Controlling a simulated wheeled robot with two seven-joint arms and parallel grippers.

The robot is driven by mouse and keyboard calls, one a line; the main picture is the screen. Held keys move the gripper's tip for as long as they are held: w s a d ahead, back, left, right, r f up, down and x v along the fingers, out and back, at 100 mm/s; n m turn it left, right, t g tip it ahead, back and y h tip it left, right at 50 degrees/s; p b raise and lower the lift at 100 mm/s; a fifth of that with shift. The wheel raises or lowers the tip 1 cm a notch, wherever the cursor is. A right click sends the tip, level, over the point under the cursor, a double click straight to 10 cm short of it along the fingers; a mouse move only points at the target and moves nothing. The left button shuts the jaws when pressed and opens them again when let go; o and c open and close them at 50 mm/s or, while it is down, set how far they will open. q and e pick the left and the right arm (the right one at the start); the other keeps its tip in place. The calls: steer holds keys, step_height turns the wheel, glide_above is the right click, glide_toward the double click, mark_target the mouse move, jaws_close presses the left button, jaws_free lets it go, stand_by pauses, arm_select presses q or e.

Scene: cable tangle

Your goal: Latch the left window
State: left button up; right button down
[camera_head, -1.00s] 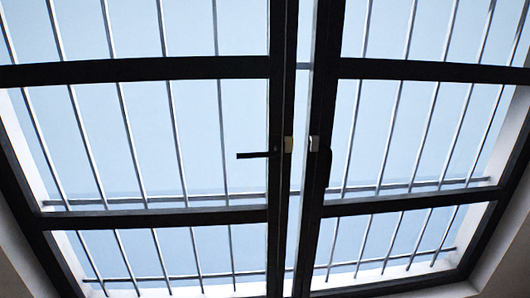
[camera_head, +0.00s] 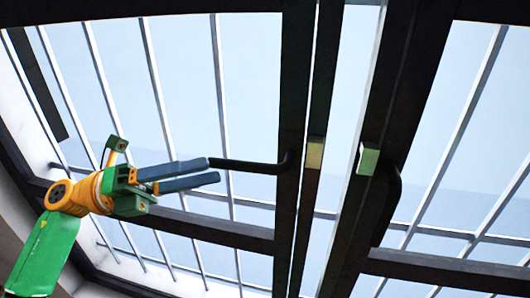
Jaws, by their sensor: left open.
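The left window's black frame (camera_head: 293,80) stands upright near the middle, with a gap of sky between it and the right window's frame (camera_head: 400,90). The left window's black handle (camera_head: 250,166) points left, nearly level, from that frame. My left gripper (camera_head: 212,171) comes in from the left, grey fingers parted and pointing right at the handle's free end. The upper fingertip overlaps that end in the picture; I cannot tell whether they touch. Nothing shows between the fingers. My right gripper is not in view.
The right window's dark handle (camera_head: 389,208) hangs down along its frame. A pale latch block (camera_head: 368,159) sits on that frame's edge, and another (camera_head: 315,152) on the left one. Grey bars (camera_head: 156,75) run behind the panes. A dark crossbar (camera_head: 215,229) passes below my left gripper.

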mark_target(237, 161)
arm_select(q)
steer(key=p+x, duration=0.1)
steer(key=x, duration=0.1)
steer(key=p+x, duration=0.1)
steer(key=x, duration=0.1)
steer(key=s+p+x, duration=0.1)
steer(key=x, duration=0.1)
steer(key=shift+r, duration=0.4)
steer(key=shift+d+f, duration=0.1)
steer(key=shift+d, duration=0.15)
steer(key=shift+w+a+f, duration=0.1)
steer(key=shift+w, duration=0.05)
jaws_close()
stand_by(0.4)
